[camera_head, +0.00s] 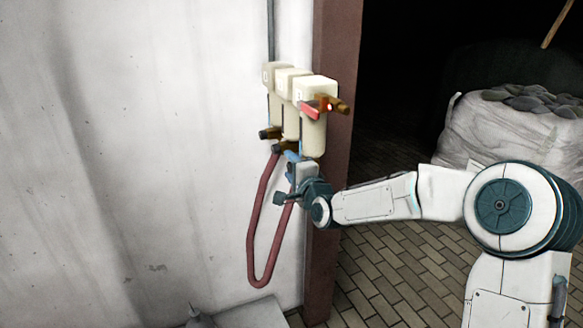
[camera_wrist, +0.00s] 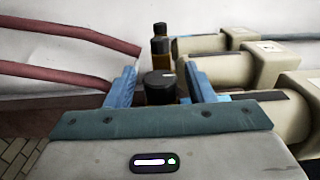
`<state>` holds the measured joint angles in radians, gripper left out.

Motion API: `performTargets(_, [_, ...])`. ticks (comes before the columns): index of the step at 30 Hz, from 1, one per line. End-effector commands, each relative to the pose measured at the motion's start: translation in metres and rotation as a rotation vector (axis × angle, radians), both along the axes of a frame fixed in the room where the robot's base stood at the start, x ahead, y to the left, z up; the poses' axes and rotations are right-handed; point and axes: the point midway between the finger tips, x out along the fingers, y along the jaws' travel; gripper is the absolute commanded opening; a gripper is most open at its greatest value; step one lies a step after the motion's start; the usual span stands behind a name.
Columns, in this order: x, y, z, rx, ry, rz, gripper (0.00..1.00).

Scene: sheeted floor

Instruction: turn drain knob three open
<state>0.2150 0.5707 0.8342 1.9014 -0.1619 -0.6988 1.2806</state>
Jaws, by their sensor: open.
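Three cream filter housings hang in a row on the wall; the nearest one (camera_head: 314,130) also shows in the wrist view (camera_wrist: 292,112). My gripper (camera_head: 292,158) is below this nearest housing. In the wrist view its two blue fingers (camera_wrist: 160,72) are open, one on each side of a round black drain knob (camera_wrist: 160,88) with a small pale mark. I cannot tell whether the fingers touch it. Two more dark drain knobs stand behind it, the middle one (camera_wrist: 160,46) and the far one (camera_wrist: 160,28). In the head view my gripper hides the nearest knob.
A red-handled valve (camera_head: 309,109) with a brass fitting (camera_head: 338,105) is on the nearest housing. A dark red hose (camera_head: 251,235) loops down the wall. A brown door post (camera_head: 335,60) stands just right of the housings. A white sack (camera_head: 490,130) is on the brick floor.

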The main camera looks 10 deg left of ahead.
Motion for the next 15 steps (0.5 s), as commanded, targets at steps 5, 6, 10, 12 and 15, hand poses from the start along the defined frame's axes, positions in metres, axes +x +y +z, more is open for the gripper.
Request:
performTargets(5, [-0.0001,-0.0002,0.0000,0.000,0.000,0.000,0.24])
performTargets(6, [-0.0002,-0.0003,0.0000,0.000,0.000,0.000,0.13])
performTargets(10, [-0.0002,-0.0003,-0.0001,0.001,0.001,0.000,0.05])
performTargets(12, [-0.0003,-0.0003,-0.0005,0.001,0.000,0.000,0.06])
performTargets(15, [-0.0002,-0.0004,-0.0019,0.006,-0.006,0.000,0.06])
